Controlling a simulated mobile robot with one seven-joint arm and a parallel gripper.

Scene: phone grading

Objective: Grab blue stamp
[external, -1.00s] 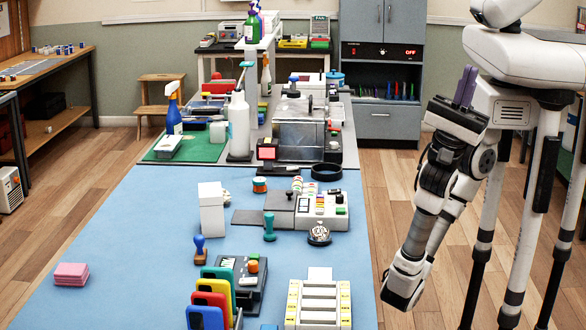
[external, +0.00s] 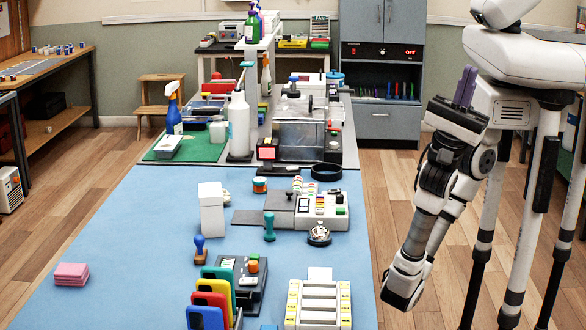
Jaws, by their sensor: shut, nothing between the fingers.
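A blue-handled stamp (external: 200,248) with a brown base stands upright on the blue table mat (external: 110,240), left of the middle. A teal-handled stamp (external: 269,228) stands farther back and to the right.
Coloured phones (external: 212,300) stand in a row in front of the blue stamp, with a dark device (external: 245,280) beside them. A white box (external: 211,210) stands behind it. A white rack (external: 318,305) lies between it and my arm. The mat's left side is mostly clear around pink pads (external: 71,274).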

